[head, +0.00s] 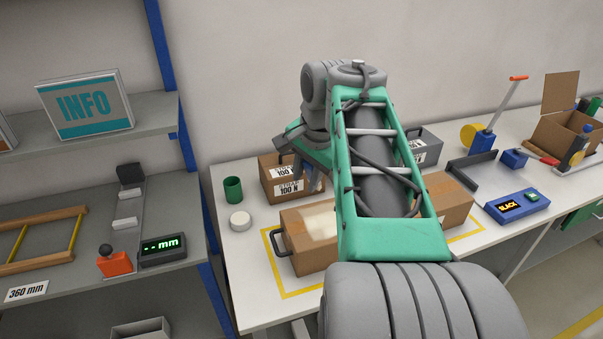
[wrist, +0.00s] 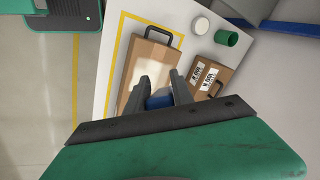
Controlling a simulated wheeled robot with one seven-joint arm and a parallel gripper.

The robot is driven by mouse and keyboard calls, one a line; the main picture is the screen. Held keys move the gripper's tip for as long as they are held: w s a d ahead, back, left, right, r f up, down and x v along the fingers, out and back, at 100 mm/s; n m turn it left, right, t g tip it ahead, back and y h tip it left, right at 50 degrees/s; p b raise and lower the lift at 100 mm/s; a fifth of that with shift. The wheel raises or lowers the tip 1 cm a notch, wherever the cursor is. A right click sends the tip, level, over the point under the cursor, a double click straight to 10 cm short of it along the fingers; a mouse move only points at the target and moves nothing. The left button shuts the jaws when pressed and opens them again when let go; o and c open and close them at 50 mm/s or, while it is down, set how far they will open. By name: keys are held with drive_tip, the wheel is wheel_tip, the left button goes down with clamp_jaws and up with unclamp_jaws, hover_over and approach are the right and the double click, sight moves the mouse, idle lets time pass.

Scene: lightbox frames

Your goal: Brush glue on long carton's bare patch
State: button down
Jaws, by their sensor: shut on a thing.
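The long brown carton (head: 300,256) lies inside a yellow outline on the white table, with a black handle on its left end. A pale patch (head: 320,223) shows on its top; my arm hides the carton's middle. In the wrist view, the carton (wrist: 140,53) and its patch (wrist: 149,72) lie beyond the fingers. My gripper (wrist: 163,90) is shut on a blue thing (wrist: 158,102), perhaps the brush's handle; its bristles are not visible. My gripper (head: 309,178) is partly hidden behind my arm in the head view. I cannot tell whether the blue thing touches the carton.
A green cup (head: 233,189) and a white round tub (head: 240,221) stand at the table's left. A smaller labelled carton (head: 268,180) stands behind the long one.

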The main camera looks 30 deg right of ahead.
wheel_tip(320, 180, down, 7)
drive_tip(key=s+a+b, duration=0.1)
drive_tip(key=a+b, duration=0.1)
drive_tip(key=b, duration=0.3)
drive_tip(key=shift+s, duration=0.25)
drive_tip(key=shift+f, duration=0.1)
